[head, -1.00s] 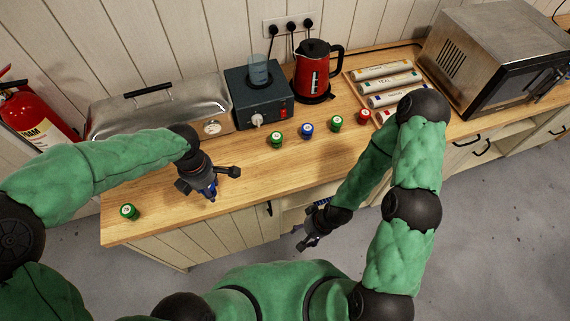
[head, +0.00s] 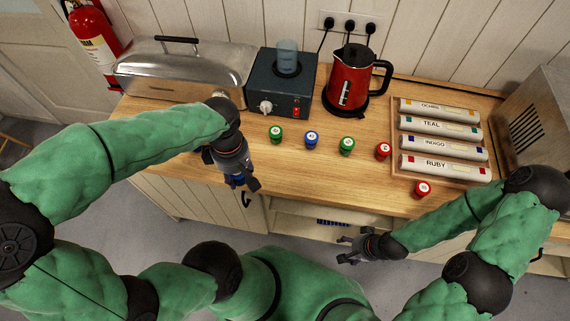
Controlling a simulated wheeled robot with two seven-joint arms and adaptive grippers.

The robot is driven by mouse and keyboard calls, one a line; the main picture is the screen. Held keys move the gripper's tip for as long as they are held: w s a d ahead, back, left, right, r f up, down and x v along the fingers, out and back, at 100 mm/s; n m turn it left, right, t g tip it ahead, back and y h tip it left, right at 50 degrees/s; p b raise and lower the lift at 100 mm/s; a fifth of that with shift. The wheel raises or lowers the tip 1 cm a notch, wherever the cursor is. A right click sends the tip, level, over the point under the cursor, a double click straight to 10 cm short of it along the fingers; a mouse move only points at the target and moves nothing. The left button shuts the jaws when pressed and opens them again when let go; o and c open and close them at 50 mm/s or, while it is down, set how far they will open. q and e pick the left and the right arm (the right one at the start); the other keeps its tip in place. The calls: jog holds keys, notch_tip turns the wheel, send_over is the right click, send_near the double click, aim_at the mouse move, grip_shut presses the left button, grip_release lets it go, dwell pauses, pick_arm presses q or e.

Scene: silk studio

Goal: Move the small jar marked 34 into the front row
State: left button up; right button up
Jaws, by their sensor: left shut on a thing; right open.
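My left gripper (head: 240,184) is shut on a small jar with a blue lid (head: 237,179), near the counter's front edge. The fingers partly cover this jar, and its marking cannot be read. A loose row on the counter holds a green jar (head: 276,134), a blue jar (head: 311,140), another green jar (head: 346,145) and a red jar (head: 383,151). A second red jar (head: 422,190) stands nearer the front edge at the right. The lid numbers are too small to read surely. My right gripper (head: 347,248) is open and empty, in front of the counter.
Behind the jars stand a steel steamer (head: 180,78), a dark blue box with a beaker (head: 285,82) and a red kettle (head: 355,80). A tray of labelled rolls (head: 393,120) lies at the right, beside a microwave oven (head: 545,125). The wooden counter (head: 320,178) is bare before the jars.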

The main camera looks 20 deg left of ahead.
pick_arm(q)
jog(key=w+d+f+b, duration=0.1)
jog(key=w+f, duration=0.3)
jog(key=w, duration=0.5)
jog(key=b, duration=0.1)
send_over(270, 165)
jog(key=f, duration=0.5)
jog(key=shift+s+a+f, duration=0.1)
jog(key=shift+s+f, duration=0.05)
jog(key=shift+s, duration=0.05)
jog(key=shift+w+f+b, duration=0.25)
jog(key=shift+f+b, duration=0.05)
jog(key=shift+f, duration=1.55)
jog(key=shift+b, duration=0.3)
jog(key=shift+f, duration=0.15)
jog(key=o, duration=1.2)
